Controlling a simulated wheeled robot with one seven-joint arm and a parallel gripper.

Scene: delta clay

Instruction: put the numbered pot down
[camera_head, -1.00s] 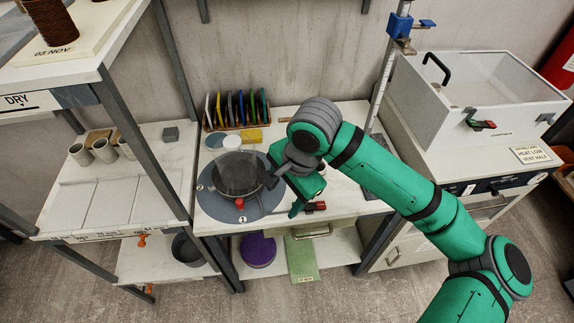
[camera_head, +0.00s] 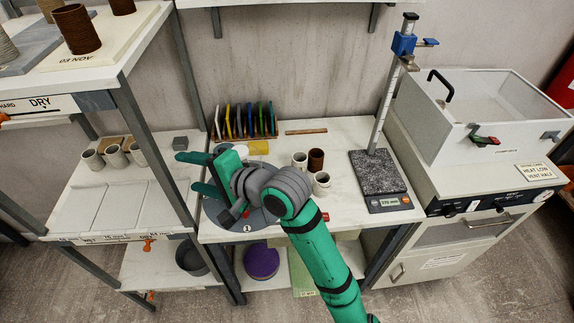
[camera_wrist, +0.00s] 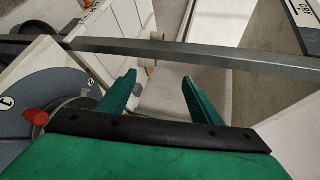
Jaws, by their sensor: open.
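My gripper (camera_head: 190,172) is open and points left over the turntable on the bench. In the wrist view its two green fingers (camera_wrist: 160,97) are apart with nothing between them. No number can be read on any pot. A pale pot (camera_head: 300,160), a brown pot (camera_head: 316,159) and another pale pot (camera_head: 321,184) stand upright on the bench, right of my gripper. Several pale pots (camera_head: 115,157) stand on the left shelf. Brown pots (camera_head: 76,30) stand on the upper left board.
The grey turntable (camera_wrist: 50,80) has a red knob (camera_wrist: 36,117). A shelf post (camera_head: 150,150) stands just left of the gripper. A rack of coloured plates (camera_head: 243,121) is behind it.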

